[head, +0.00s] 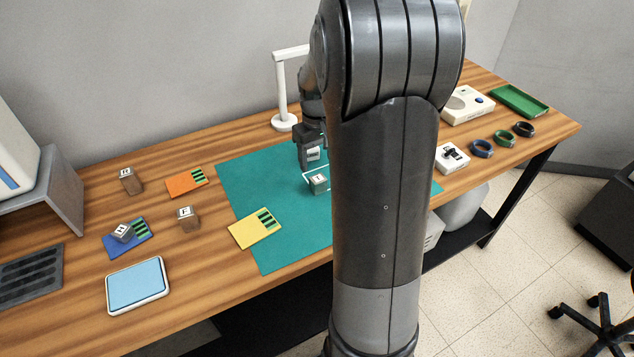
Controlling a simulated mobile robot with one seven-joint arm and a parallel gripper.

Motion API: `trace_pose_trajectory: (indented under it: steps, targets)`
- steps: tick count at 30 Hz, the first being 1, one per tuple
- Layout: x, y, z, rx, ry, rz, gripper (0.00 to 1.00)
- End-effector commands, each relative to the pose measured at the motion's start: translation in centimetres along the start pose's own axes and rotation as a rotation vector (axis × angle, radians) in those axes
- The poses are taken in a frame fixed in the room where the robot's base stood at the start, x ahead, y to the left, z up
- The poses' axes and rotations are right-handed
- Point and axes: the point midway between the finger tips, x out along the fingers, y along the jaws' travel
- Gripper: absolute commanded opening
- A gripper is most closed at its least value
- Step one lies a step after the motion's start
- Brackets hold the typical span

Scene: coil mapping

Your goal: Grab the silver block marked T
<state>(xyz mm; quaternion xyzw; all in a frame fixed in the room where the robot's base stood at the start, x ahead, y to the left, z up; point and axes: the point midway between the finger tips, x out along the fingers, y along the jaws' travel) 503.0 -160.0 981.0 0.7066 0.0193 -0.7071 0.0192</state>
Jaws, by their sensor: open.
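A small silver-grey block (318,184) with a white label on top lies on the teal mat (276,241); its letter looks like a T but is too small to be sure. A white outline on the mat shows around it. My gripper (312,168) is open and points down just above and slightly behind this block, with nothing seen between its fingers. Its fingers are small and partly dark, so I cannot tell whether they touch the block. Another silver-grey labelled block (122,234) sits tilted on the blue card (141,243) at left.
Orange (180,187) and yellow (247,233) cards lie flat. A white lamp (281,90) stands behind my gripper. My arm hides the mat's right part.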

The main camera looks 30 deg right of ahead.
Motion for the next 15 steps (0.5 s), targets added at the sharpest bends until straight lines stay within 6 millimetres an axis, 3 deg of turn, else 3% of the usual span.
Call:
trace_pose_trajectory:
  steps: [3, 11, 15]
  targets:
    - [2.1, 0.0, 0.1, 0.0, -0.003, -0.001, 0.62]
    - [4.3, 0.0, 0.2, 0.001, -0.002, -0.001, 0.62]
    - [6.4, 0.1, 0.4, 0.001, -0.003, -0.001, 0.62]
